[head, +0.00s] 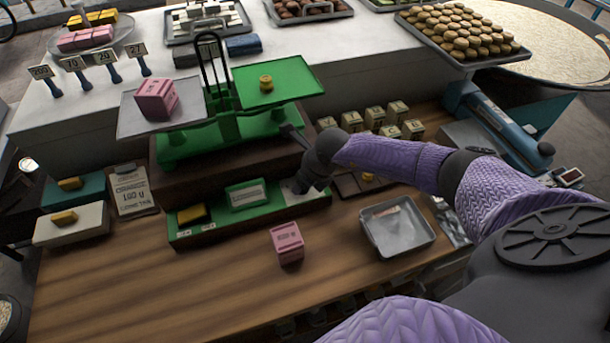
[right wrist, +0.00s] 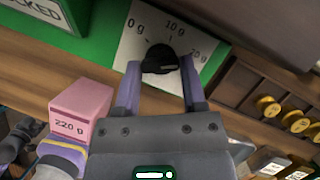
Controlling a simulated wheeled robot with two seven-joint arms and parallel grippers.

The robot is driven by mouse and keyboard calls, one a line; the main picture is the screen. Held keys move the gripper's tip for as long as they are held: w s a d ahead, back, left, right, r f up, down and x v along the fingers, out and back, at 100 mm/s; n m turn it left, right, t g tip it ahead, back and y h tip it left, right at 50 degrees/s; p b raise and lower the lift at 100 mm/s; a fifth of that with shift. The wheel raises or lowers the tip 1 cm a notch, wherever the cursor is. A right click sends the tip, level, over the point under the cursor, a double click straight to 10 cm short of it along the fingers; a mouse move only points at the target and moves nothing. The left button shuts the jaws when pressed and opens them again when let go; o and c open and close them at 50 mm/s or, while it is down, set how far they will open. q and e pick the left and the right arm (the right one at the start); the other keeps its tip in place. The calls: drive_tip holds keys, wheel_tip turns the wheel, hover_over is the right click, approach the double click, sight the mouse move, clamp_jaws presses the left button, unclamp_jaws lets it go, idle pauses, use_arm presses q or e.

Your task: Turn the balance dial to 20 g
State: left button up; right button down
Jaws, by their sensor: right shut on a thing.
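The balance dial is a black knob (right wrist: 160,61) on a white plate (right wrist: 133,48) marked 0 g, 10 g and a partly unclear third mark that seems to read 20 g. My right gripper (right wrist: 159,78) is shut on the knob, one finger on each side. In the head view my right gripper (head: 303,186) covers the knob. Which mark the knob points to cannot be told. The green balance (head: 228,128) has a pink block (head: 156,98) on its left pan and a brass weight (head: 266,83) on its right pan.
A pink block marked 220 g (right wrist: 82,108) stands on the wooden counter near my right gripper. A metal tray (head: 397,227) lies right of it. Brass weights (right wrist: 298,121) sit in a wooden holder. Several small boxes (head: 375,117) stand behind. The counter's front left is clear.

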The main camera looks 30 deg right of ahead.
use_arm(q)
drive_tip(key=shift+d+r, duration=0.15)
drive_tip(key=shift+r, duration=0.05)
use_arm(e)
drive_tip(key=shift+c, duration=0.8)
unclamp_jaws()
use_arm(q)
drive_tip(key=shift+d, duration=0.1)
use_arm(e)
drive_tip(key=shift+s+r+p, duration=0.1)
drive_tip(key=shift+r+p, duration=0.2)
drive_tip(key=shift+r, duration=0.1)
use_arm(q)
drive_tip(key=shift+w+d+r+p, duration=0.1)
drive_tip(key=shift+d+r+p, duration=0.05)
drive_tip(key=shift+r+p, duration=0.35)
drive_tip(key=shift+d+r+p, duration=0.15)
drive_tip(key=shift+r+p, duration=0.2)
drive_tip(key=shift+r, duration=0.2)
use_arm(e)
drive_tip(key=v, duration=0.9)
